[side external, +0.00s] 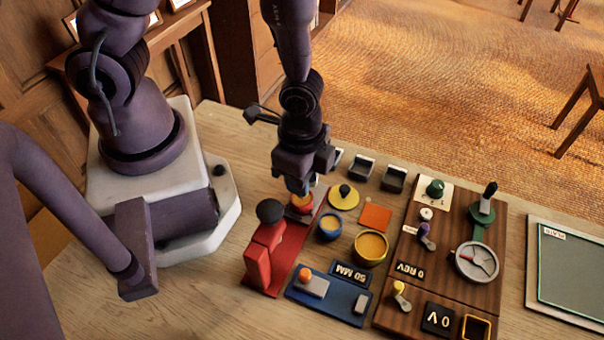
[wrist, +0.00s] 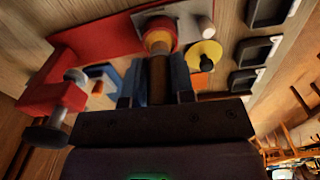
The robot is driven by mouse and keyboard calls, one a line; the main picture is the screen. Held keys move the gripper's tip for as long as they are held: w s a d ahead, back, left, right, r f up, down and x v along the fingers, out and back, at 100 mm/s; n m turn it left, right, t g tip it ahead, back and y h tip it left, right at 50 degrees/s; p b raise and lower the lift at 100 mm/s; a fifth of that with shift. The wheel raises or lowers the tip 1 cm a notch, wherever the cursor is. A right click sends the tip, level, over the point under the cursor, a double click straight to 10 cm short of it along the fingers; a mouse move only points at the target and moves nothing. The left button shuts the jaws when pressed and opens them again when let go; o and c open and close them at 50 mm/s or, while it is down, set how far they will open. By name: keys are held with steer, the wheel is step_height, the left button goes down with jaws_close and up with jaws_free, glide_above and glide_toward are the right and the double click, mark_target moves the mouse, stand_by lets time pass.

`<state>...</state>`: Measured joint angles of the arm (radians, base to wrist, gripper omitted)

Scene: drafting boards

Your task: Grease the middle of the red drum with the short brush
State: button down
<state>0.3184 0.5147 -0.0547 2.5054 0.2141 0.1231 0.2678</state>
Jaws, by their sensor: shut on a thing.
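My gripper (side external: 298,186) is shut on a short brush (wrist: 158,78), whose brown handle stands between the two fingers in the wrist view. The brush's far end, with a yellow-orange part (wrist: 157,40), is at the red drum (wrist: 162,22). The side view shows the red drum (side external: 301,207) directly below the fingertips, at the far end of a red stand (side external: 283,262). The stand carries a red block and a black knob (side external: 269,211). Whether the bristles touch the drum's middle is hidden.
Right of the drum are a yellow disc with a black knob (side external: 344,197), a blue cup (side external: 330,227), a yellow cup (side external: 370,247) and an orange square (side external: 376,216). A wooden control board (side external: 455,300) lies farther right. Black holders (side external: 394,178) line the back edge.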

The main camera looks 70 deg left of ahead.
steer(key=shift+f, duration=0.65)
stand_by(1.4)
steer(key=shift+s+a, duration=0.1)
steer(key=shift+w, duration=0.2)
stand_by(1.4)
steer(key=shift+s, duration=0.2)
steer(key=shift+w, duration=0.15)
stand_by(1.1)
stand_by(0.5)
stand_by(1.0)
stand_by(0.4)
